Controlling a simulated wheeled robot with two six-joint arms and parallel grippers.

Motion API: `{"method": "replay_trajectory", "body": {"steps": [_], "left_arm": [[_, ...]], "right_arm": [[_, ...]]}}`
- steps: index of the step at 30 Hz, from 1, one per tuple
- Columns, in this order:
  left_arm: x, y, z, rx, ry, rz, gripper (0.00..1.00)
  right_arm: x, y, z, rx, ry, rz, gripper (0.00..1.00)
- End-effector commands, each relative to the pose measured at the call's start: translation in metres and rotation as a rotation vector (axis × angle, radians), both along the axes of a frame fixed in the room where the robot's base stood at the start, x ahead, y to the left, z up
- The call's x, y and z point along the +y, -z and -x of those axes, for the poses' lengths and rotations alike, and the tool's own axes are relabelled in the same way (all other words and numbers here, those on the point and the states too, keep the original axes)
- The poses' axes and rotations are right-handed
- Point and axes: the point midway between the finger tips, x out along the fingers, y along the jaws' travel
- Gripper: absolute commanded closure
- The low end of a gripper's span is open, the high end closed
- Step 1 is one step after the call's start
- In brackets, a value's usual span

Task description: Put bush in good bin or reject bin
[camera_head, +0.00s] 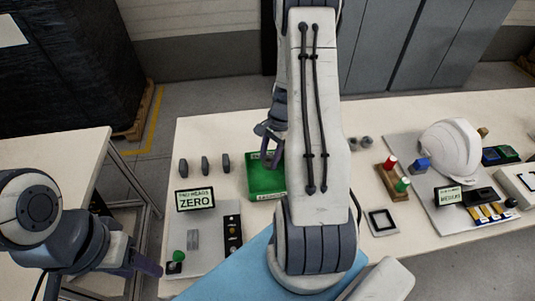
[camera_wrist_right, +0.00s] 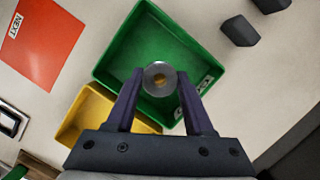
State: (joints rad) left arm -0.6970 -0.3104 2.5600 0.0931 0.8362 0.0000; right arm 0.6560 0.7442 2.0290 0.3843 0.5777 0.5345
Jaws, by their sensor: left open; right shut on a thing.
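The yellow bin (camera_wrist_right: 77,126) adjoins the green one there, partly hidden by the gripper. In the head view my right gripper (camera_head: 269,138) is at the back of the green bin (camera_head: 263,181), and my arm hides the yellow bin. My left gripper (camera_head: 142,268) is empty and open, low at the left, away from the bins.
Several dark grey blocks (camera_head: 205,164) stand left of the green bin. A display reading ZERO (camera_head: 196,200) is in front of them. A white helmet shell (camera_head: 450,149) and red and green pieces on a wooden block (camera_head: 392,180) lie to the right. A red NEXT card (camera_wrist_right: 43,42) lies flat.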

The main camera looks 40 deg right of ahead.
Motion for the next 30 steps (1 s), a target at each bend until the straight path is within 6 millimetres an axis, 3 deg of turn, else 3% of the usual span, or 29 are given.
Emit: {"method": "replay_trajectory", "body": {"steps": [15,30], "left_arm": [[0.0,0.054,0.0,0.0,0.001,0.0,0.5],[0.0,0.058,0.0,0.0,0.0,0.0,0.5]], "right_arm": [[-0.003,0.058,0.002,-0.001,0.004,0.0,1.0],[-0.003,0.062,0.002,0.0,0.004,0.0,1.0]]}}
